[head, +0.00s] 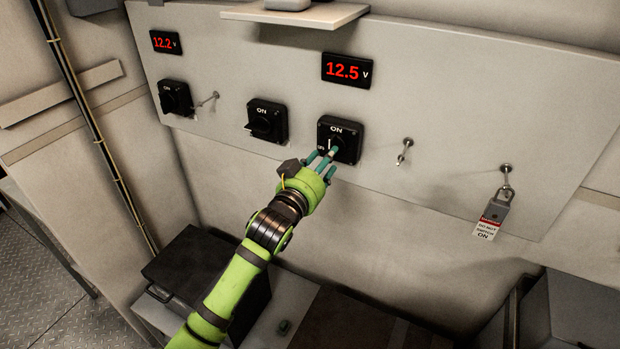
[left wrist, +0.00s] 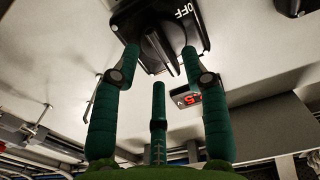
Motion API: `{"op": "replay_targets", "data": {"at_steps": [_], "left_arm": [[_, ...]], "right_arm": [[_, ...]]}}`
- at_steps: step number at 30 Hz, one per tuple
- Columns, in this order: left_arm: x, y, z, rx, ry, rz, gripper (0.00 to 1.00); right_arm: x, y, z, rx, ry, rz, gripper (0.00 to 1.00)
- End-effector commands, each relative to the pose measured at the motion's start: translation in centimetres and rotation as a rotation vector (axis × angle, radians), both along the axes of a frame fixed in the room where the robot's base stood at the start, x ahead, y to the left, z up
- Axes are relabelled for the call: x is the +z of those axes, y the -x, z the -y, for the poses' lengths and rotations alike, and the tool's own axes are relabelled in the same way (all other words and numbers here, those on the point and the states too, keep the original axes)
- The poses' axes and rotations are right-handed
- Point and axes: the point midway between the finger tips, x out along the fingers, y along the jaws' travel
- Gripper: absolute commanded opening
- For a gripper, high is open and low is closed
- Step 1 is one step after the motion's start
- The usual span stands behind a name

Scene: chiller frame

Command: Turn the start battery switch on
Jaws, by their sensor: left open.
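Three black rotary switches are on the grey panel: a left one (head: 175,97), a middle one (head: 266,121) and a right one (head: 345,130). No label in view names the start battery switch. My left gripper (head: 328,157) is at the right switch, its green fingers open in front of the knob. In the left wrist view, the open fingers (left wrist: 160,58) lie on either side of the black knob (left wrist: 154,42); contact cannot be told. The right switch's pale stripe looks upright below ON. The middle knob points left. My right gripper is not in view.
Red displays read 12.2 V (head: 165,42) at left and 12.5 V (head: 346,71) above the right switch. Metal pins (head: 405,150) stick out of the panel. A padlock (head: 497,207) with a warning tag (head: 488,228) hangs at right. A shelf (head: 296,14) juts out above.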

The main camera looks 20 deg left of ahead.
Motion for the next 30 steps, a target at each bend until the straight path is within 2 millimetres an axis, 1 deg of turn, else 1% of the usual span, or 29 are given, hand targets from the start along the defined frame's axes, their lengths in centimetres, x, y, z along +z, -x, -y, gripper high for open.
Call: {"op": "replay_targets", "data": {"at_steps": [1, 6, 9, 12, 15, 18, 30], "left_arm": [[-0.1, 1.1, -0.2, 0.0, -0.001, -0.002, 0.45], [-0.1, 4.7, -0.9, 0.0, -0.001, -0.002, 0.45], [-0.1, 6.4, -1.2, -0.001, -0.002, -0.001, 0.45], [-0.1, 7.8, -1.5, 0.0, -0.001, -0.002, 0.45], [0.0, 8.6, -1.7, 0.0, -0.002, -0.001, 0.45], [0.0, 9.0, -1.8, 0.0, -0.002, 0.001, 0.45], [0.0, 9.0, -1.8, 0.0, -0.002, 0.001, 0.45]], "right_arm": [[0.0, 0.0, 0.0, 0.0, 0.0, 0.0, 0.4], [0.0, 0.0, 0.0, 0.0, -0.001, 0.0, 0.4], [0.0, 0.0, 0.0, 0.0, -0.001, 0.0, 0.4], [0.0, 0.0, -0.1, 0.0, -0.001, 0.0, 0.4], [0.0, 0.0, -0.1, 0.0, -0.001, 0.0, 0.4], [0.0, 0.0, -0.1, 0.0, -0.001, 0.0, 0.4], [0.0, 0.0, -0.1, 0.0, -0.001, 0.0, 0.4]]}}
